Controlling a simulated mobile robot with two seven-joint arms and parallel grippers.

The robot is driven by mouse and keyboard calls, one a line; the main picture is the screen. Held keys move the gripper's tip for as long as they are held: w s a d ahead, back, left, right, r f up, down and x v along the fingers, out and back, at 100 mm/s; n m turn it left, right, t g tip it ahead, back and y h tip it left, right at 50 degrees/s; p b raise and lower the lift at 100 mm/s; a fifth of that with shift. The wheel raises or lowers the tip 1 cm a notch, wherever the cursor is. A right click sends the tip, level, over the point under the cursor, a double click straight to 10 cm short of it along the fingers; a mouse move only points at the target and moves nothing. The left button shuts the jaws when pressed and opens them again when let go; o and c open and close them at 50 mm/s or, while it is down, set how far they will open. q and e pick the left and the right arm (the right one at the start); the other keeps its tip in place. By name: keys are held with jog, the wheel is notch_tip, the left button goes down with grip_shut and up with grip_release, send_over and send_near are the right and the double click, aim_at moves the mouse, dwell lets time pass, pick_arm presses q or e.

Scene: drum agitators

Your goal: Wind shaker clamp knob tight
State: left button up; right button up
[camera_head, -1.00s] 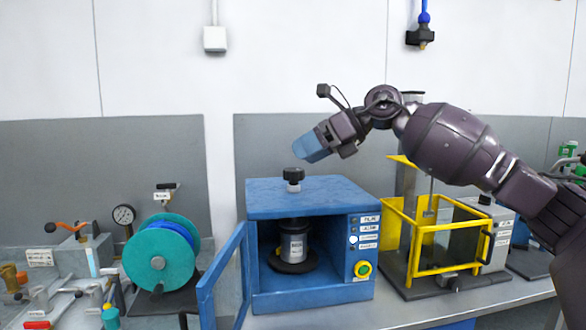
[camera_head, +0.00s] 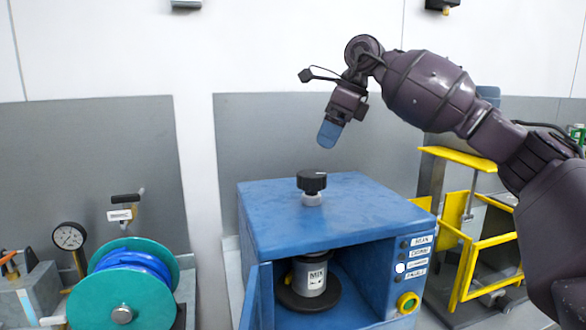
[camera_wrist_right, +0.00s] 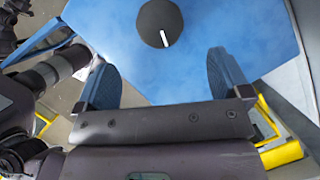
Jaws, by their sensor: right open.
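The clamp knob (camera_head: 312,181) is black and round and stands on a light collar on top of the blue shaker cabinet (camera_head: 275,215). In the right wrist view the knob (camera_wrist_right: 160,22) shows from above with a white mark line. A can (camera_head: 308,277) stands inside the open cabinet on a dark round base. My right gripper (camera_head: 329,135) is above the knob, slightly right of it, pointing down and apart from it. In the right wrist view its two blue fingers (camera_wrist_right: 160,80) are spread with nothing between them. My left gripper is not in view.
A teal reel (camera_head: 122,285) and a pressure gauge (camera_head: 69,236) stand at the left. A yellow-framed guard (camera_head: 462,255) stands right of the cabinet. The cabinet's blue door (camera_head: 250,300) hangs open at its left. Air around the knob is clear.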

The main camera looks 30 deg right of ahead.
aim_at(312, 173)
jog(key=x, duration=0.3)
jog(key=shift+s+a+f, duration=0.1)
jog(key=shift+f, duration=0.1)
jog(key=x, duration=0.5)
jog(key=shift+f, duration=0.15)
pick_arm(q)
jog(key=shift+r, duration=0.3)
pick_arm(e)
jog(key=shift+x, duration=0.9)
jog(key=c, duration=0.9)
pick_arm(q)
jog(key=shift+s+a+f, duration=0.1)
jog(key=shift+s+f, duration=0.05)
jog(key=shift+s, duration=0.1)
jog(key=shift+p, duration=0.3)
